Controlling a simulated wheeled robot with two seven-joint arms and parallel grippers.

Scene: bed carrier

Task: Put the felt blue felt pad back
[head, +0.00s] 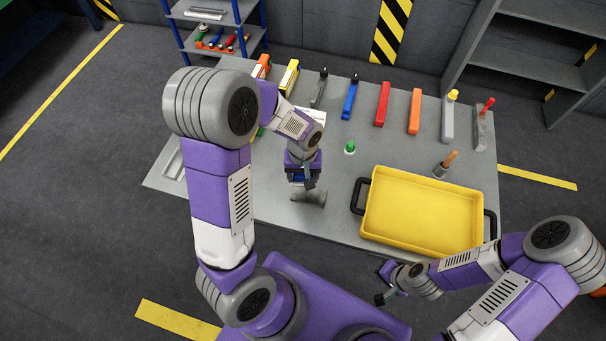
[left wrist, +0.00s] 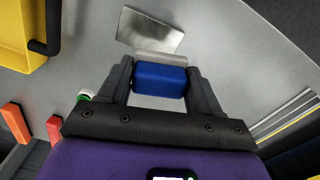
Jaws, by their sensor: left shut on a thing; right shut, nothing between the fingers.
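The blue felt pad (left wrist: 160,79) is a small blue block with rounded edges. It sits between the two dark fingers of my left gripper (left wrist: 160,72), which is shut on it. In the head view my left gripper (head: 304,183) is over the grey table, left of the yellow tray, and only a bit of the blue pad (head: 298,179) shows. A grey metal bracket (head: 309,197) lies just in front of the gripper; it also shows beyond the pad in the left wrist view (left wrist: 150,30). My right gripper (head: 383,284) is shut and empty, near the table's front edge.
The yellow tray (head: 420,213) with black handles looks empty. Several coloured tools line the table's back edge, including a blue one (head: 350,98) and a red one (head: 383,104). The table's left front is mostly clear.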

